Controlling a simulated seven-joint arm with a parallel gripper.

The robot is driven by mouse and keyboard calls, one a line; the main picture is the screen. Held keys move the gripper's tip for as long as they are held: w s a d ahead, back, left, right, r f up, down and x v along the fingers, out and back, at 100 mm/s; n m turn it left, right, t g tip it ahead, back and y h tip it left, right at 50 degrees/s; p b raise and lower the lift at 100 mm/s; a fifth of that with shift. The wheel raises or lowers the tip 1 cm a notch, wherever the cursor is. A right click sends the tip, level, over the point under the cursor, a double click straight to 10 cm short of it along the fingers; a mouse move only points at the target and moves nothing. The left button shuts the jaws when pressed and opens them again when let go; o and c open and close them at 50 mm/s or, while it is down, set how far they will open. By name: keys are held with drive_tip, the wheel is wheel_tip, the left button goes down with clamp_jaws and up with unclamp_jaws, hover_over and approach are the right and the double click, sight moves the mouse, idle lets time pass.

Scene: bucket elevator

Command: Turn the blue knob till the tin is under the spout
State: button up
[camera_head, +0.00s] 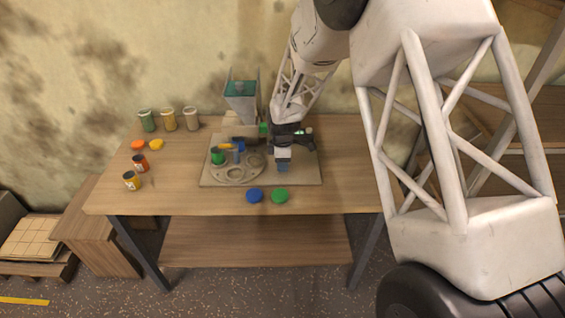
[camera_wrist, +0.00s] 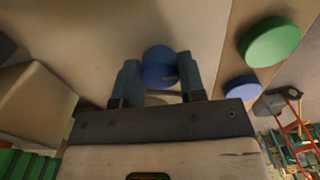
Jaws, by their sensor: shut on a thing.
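The blue knob (camera_wrist: 158,66) sits between the two fingers of my gripper (camera_wrist: 158,80) in the wrist view, and the fingers are closed on it. In the head view my gripper (camera_head: 283,167) points down at the right part of the tan board; it hides most of the knob there. A green tin (camera_head: 217,156) stands upright on the left side of the round turntable (camera_head: 232,174), which has several round openings. The grey hopper (camera_head: 241,100) stands behind the turntable. The spout is too small to make out clearly, and I cannot tell how the tin lines up with it.
Blue (camera_head: 255,195) and green (camera_head: 280,195) discs lie in front of the tan board (camera_head: 305,178). Several cans (camera_head: 169,119) stand at the back left of the wooden table (camera_head: 335,195), with orange and yellow discs and two more cans nearby. The table's right side is clear.

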drive_tip(key=o, duration=0.9)
drive_tip(key=shift+r, duration=0.15)
drive_tip(key=shift+r, duration=3.8)
